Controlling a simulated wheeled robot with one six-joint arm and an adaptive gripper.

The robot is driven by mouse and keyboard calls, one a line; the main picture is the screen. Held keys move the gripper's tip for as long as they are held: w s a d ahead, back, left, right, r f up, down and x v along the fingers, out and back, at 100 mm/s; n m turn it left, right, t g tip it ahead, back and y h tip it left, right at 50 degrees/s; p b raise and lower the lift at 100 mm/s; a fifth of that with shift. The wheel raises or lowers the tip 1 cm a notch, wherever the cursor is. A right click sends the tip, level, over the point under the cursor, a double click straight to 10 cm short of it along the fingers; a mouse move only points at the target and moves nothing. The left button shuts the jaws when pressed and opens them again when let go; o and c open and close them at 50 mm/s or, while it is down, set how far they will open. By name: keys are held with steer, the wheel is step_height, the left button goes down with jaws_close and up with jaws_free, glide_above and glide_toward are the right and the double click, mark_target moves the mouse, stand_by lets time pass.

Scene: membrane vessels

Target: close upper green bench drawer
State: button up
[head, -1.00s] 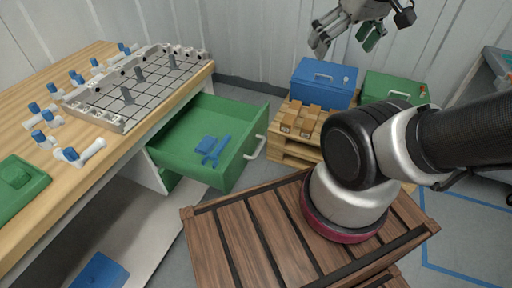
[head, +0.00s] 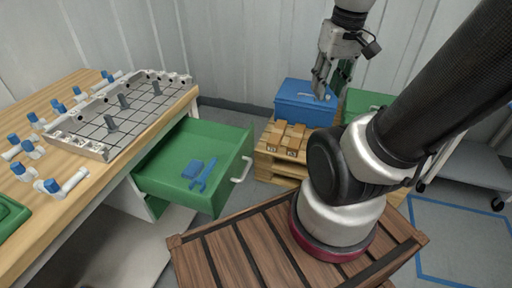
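The upper green bench drawer (head: 226,190) is pulled out from under the wooden bench (head: 90,190). A light grey handle (head: 243,168) is on its front face, at the right. A blue wrench-like tool (head: 204,176) and a blue block (head: 192,168) lie inside it. My gripper (head: 328,88) hangs at the upper right, pointing down, in front of the blue toolbox in the picture. It is apart from the drawer. Its fingers partly overlap, so I cannot tell how far apart they are. No object shows between them.
A grey gridded tray (head: 115,126) and several white fittings with blue caps (head: 62,185) are on the bench. A slatted wooden crate (head: 230,250) is in front.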

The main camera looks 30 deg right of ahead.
steer(key=f+m+g+y, duration=0.1)
steer(key=f+m, duration=0.1)
steer(key=f, duration=0.1)
steer(key=w+d+f+m+y, duration=0.1)
steer(key=f+m, duration=0.1)
steer(key=f, duration=0.2)
steer(key=w+f+m+g+y, duration=0.1)
steer(key=f+m+y, duration=0.1)
steer(key=f, duration=0.2)
steer(key=shift+w+d+g, duration=0.15)
steer(key=shift+d+g, duration=0.05)
steer(key=shift+g, duration=0.1)
jaws_close()
steer(key=m+t+y, duration=0.3)
steer(key=m+t, duration=0.5)
steer(key=m, duration=1.1)
glide_toward(253, 146)
steer(key=f, duration=0.2)
steer(key=shift+w+a+f, duration=0.1)
steer(key=shift+w+a, duration=0.5)
steer(key=shift+a, duration=0.05)
steer(key=shift+w+a+f, duration=0.15)
steer(key=shift+w+a, duration=0.5)
